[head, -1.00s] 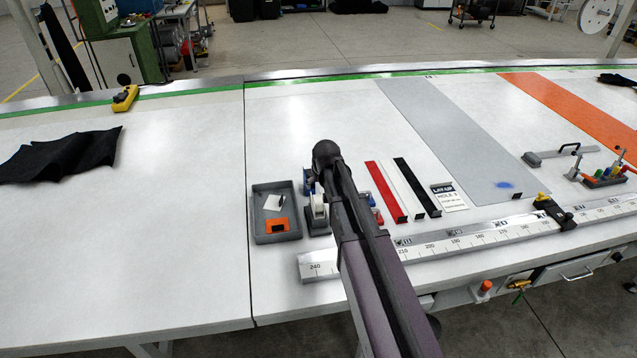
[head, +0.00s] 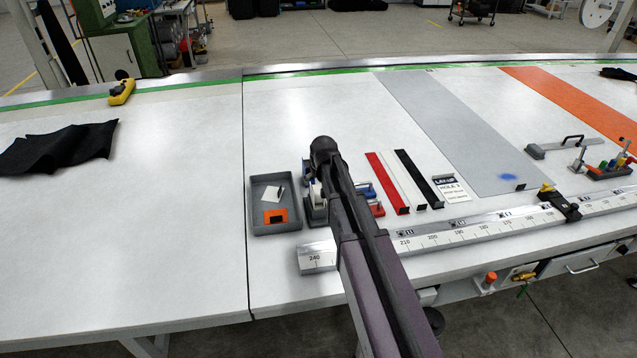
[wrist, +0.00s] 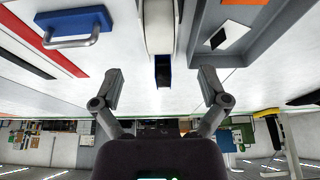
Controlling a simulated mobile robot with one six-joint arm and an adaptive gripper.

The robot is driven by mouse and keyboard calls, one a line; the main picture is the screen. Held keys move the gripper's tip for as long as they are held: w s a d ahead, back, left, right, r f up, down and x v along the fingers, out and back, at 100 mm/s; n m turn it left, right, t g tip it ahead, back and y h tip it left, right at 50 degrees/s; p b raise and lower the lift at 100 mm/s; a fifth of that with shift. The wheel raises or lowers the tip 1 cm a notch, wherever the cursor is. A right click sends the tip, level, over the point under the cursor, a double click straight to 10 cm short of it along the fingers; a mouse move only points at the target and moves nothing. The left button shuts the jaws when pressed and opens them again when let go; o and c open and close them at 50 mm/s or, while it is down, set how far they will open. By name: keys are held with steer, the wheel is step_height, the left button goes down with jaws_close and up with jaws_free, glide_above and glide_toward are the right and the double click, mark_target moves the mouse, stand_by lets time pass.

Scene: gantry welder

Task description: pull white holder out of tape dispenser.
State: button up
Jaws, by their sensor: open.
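The tape dispenser (head: 316,214) stands on the white table just right of a grey tray, partly hidden by my arm in the head view. Its white holder (head: 315,190) shows as a small pale patch beside my arm. In the wrist view the white holder (wrist: 159,27) is at top centre, with the blue and black end of the dispenser (wrist: 163,72) close to it. My gripper (wrist: 161,80) is open and empty. Its two fingers are spread to either side of the dispenser's end in the picture; I see no contact. The head view hides the fingers.
The grey tray (head: 262,228) holds an orange and a white piece. A blue block with a metal handle (wrist: 75,25) lies on the other side. Red, white and black strips and a long ruler (head: 430,240) are to the right. The table's left half is mostly clear.

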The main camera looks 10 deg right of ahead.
mark_target(316, 183)
steer(key=shift+b+x, duration=3.85)
steer(key=shift+x, duration=0.6)
steer(key=shift+w, duration=0.1)
jaws_close()
steer(key=shift+r+p, duration=3.25)
steer(key=shift+r, duration=0.05)
